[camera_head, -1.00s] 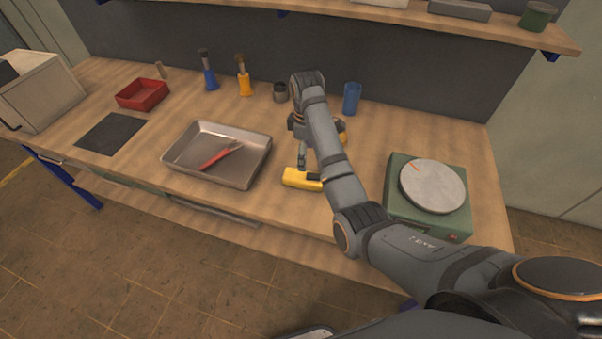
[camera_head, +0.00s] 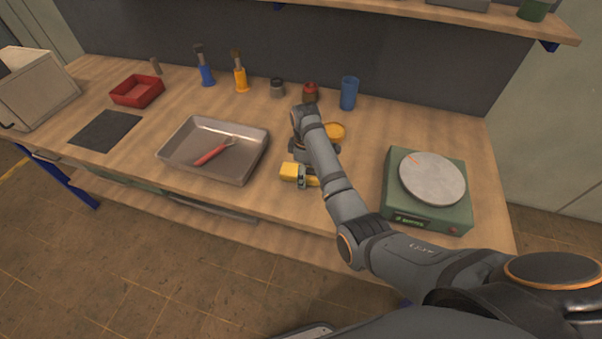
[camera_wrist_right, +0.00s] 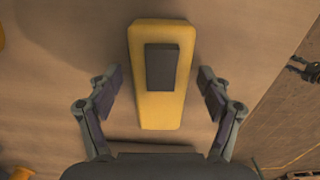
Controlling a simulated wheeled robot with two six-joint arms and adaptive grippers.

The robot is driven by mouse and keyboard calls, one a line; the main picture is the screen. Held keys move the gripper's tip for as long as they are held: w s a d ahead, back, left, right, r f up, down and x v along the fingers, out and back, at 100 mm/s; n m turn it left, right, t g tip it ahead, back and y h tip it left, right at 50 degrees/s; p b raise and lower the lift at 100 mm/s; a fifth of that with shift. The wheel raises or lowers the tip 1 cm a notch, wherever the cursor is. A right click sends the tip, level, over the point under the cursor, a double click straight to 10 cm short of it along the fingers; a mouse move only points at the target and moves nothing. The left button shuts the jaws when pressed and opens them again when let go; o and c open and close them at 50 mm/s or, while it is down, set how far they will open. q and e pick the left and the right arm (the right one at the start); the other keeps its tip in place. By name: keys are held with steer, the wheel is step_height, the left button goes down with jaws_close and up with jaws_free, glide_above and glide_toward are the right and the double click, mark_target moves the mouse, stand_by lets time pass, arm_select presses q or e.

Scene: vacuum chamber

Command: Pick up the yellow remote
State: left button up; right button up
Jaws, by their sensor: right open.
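The yellow remote (camera_head: 290,170) lies on the wooden bench near its front edge, to the right of the metal tray. In the right wrist view the yellow remote (camera_wrist_right: 150,100) shows a dark grey rectangle on its upper face. My right gripper (camera_head: 302,178) is over the remote in the head view and hides part of it. In the right wrist view my right gripper (camera_wrist_right: 159,85) is open, with one finger on each side of the remote and a gap on both sides.
The metal tray (camera_head: 175,160) holds red-handled pliers (camera_head: 212,154). A green hot plate (camera_head: 425,215) with a round top stands to the right. A yellow round thing (camera_head: 335,132), a red-topped jar (camera_head: 310,93) and a blue cup (camera_head: 348,93) are behind my right arm.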

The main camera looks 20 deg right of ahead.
steer(key=shift+r, duration=0.1)
steer(key=c, duration=1.4)
